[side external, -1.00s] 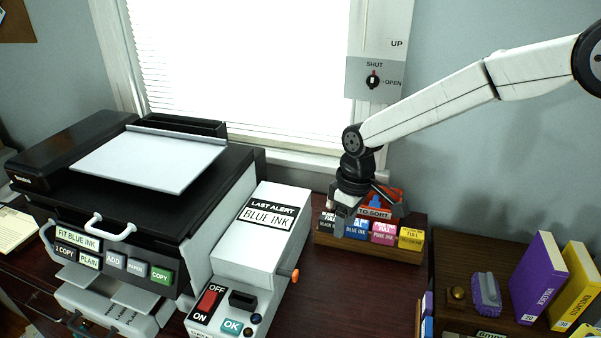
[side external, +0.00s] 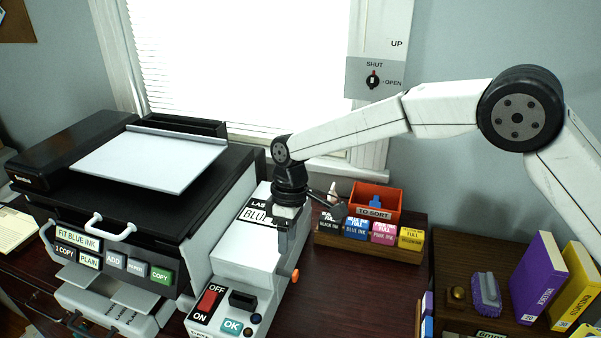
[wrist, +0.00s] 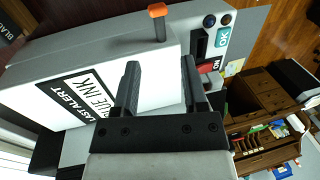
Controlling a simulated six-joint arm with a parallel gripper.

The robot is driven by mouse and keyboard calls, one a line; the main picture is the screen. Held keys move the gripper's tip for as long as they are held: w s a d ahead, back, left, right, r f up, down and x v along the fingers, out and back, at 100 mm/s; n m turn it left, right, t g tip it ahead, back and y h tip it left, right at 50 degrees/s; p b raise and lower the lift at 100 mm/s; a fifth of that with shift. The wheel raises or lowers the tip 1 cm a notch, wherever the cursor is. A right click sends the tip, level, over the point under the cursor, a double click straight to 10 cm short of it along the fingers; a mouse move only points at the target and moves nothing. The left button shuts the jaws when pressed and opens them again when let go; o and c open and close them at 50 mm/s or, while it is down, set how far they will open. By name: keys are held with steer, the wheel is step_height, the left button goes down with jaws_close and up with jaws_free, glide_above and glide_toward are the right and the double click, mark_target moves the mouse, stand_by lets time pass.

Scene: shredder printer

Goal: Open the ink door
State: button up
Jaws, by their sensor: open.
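The black and grey printer (side external: 120,205) stands at left, with white handles (side external: 108,228) on its front above the FIT BLUE INK label. No part is marked as the ink door, so I cannot tell which panel it is. Beside the printer is a white box (side external: 235,245) labelled LAST ALERT BLUE INK, with an orange knob (side external: 295,274) on its right side. My gripper (side external: 284,250) points down by the right edge of this box. In the wrist view my gripper (wrist: 160,68) is open and empty, with the orange knob (wrist: 157,10) beyond its fingertips.
A wooden rack (side external: 365,243) of ink boxes with an orange TO SORT bin (side external: 375,198) stands behind right. The box's front panel has a red switch (side external: 208,302) and an OK button (side external: 231,327). Upright books (side external: 537,275) stand far right. Dark table between is clear.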

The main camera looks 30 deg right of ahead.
mark_target(286, 271)
steer(key=shift+s+a+f, duration=0.15)
steer(key=shift+f, duration=1)
steer(key=shift+s+a+f, duration=0.15)
steer(key=shift+s+f, duration=0.05)
steer(key=shift+f, duration=1)
steer(key=shift+s+a+f, duration=0.15)
steer(key=shift+f, duration=1)
jaws_close()
